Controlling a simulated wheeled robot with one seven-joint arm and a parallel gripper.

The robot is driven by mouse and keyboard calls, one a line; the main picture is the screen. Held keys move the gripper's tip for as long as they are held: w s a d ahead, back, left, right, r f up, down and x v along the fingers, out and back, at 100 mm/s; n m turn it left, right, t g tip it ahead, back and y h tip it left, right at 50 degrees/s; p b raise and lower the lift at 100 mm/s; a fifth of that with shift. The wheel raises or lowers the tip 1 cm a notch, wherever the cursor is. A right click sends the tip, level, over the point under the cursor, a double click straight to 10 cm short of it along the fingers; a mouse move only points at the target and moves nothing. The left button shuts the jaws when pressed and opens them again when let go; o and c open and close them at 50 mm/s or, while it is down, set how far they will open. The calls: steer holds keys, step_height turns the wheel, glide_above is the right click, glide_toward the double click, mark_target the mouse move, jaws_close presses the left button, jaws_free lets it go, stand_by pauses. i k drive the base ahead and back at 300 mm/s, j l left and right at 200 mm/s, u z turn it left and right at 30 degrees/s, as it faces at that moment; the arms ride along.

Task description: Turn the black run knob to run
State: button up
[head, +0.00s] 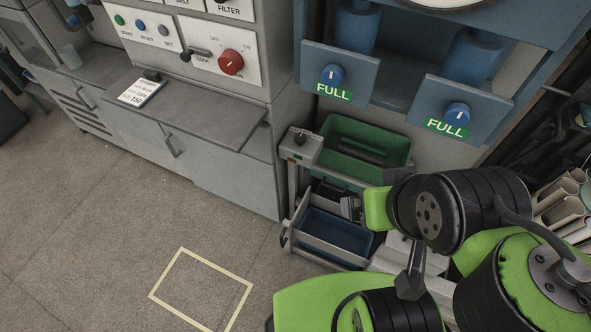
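A small black knob (300,138) sits on top of a grey box (302,148) at the left front corner of a wheeled rack. A black lever-like handle (194,54) is on the white panel at the upper left, beside a red rotary knob (231,62). I cannot read a run label at either black control. My gripper (349,207) is small in view, in front of the rack, below and right of the grey box and apart from it. Its fingers are too small and partly hidden to tell open from shut.
A green bin (352,145) and a blue bin (334,232) sit in the rack. Blue knobs (332,75) (457,113) are above FULL labels. A grey shelf (205,117) holds a card (141,92). The floor at left is clear, with a yellow taped square (167,271).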

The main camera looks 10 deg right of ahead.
mark_target(300, 139)
steer(key=i+j+u, duration=0.1)
steer(key=j, duration=0.3)
steer(key=i+j, duration=0.2)
steer(key=j, duration=0.2)
steer(key=i+j+u, duration=0.15)
steer(key=j, duration=0.2)
steer(key=i+j, duration=0.2)
steer(key=j, duration=0.2)
steer(key=u, duration=0.05)
